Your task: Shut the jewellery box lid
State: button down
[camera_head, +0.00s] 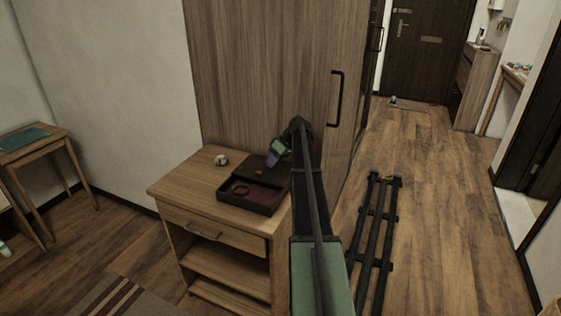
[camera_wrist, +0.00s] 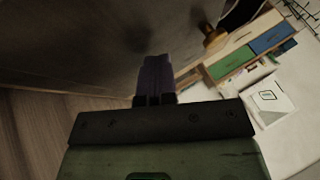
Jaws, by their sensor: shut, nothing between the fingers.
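The dark jewellery box (camera_head: 232,203) stands on top of a small wooden cabinet in the head view. It is open, with a reddish lining and a dark ring-shaped item inside. Its dark lid (camera_head: 257,170) is up at the back of the box, with a small brownish spot on it. My gripper (camera_head: 272,160) is at the lid's right part, overlapping it in the picture; I cannot tell whether they touch. In the wrist view the purple fingers (camera_wrist: 154,78) are together and empty. My arm hides the box's right side.
The wooden cabinet (camera_head: 172,190) has a drawer and open shelves. A small round pale object (camera_head: 221,159) stands left of the lid. A tall wooden wardrobe (camera_head: 255,70) rises close behind. Black floor rails (camera_head: 375,235) run at the right. The wrist view shows coloured drawers (camera_wrist: 250,55).

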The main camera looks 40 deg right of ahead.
jog(key=shift+s+a+r, duration=0.15)
jog(key=shift+a, duration=1.2)
jog(key=s+a, duration=0.1)
jog(key=a, duration=0.2)
jog(key=s+a, duration=0.2)
jog(key=a, duration=0.2)
jog(key=s+a, duration=0.2)
jog(key=a, duration=0.2)
jog(key=shift+s+a, duration=0.15)
jog(key=shift+a, duration=0.1)
